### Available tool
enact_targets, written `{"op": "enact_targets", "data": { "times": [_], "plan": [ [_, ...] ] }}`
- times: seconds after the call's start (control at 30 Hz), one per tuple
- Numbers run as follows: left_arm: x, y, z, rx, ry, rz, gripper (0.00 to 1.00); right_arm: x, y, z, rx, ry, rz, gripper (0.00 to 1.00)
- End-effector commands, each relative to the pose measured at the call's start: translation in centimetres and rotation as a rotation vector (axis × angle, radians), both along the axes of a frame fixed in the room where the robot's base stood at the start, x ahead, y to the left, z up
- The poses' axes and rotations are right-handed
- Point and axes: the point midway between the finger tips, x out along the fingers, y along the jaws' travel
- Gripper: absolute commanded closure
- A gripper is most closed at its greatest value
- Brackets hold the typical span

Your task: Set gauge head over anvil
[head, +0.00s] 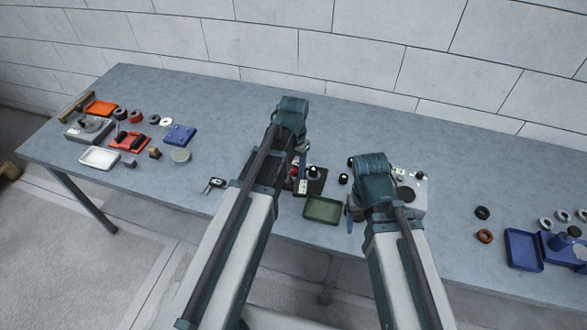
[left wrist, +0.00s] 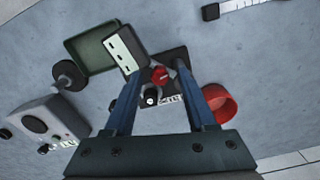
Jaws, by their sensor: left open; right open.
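A dark square base (left wrist: 175,60) lies under my left gripper in the left wrist view. It carries a red part (left wrist: 159,76), a black knob with a white top (left wrist: 151,95) and a small printed label. A dark block with a pale marked face (left wrist: 124,50) stands at the base's left side; I cannot tell if it is the gauge head. My left gripper (left wrist: 160,68) is open above the base, with nothing clearly held. In the head view the dark base (head: 317,181) is partly hidden by my left arm. My right gripper (head: 350,208) is open beside the green tray.
A green tray (head: 322,208) lies near the front edge. A white box with a dark dial (head: 411,193) stands to the right, partly behind my right arm. Blue trays (head: 523,250) stand far right; an orange tray (head: 101,108) lies far left.

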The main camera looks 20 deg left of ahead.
Motion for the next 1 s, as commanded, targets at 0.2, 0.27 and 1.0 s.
{"op": "enact_targets", "data": {
  "times": [0.2,0.27,1.0],
  "plan": [
    [0.0,0.0,0.03,0.0,0.0,0.0,0.73,0.0,0.0,0.03,0.0,0.0,0.0,0.33],
    [0.0,0.0,0.03,0.0,0.0,0.0,0.83,0.0,0.0,0.03,0.0,0.0,0.0,0.33],
    [-0.01,0.0,0.02,0.0,0.0,0.0,1.0,0.0,0.0,0.02,0.0,0.0,0.0,0.33]
  ]
}}
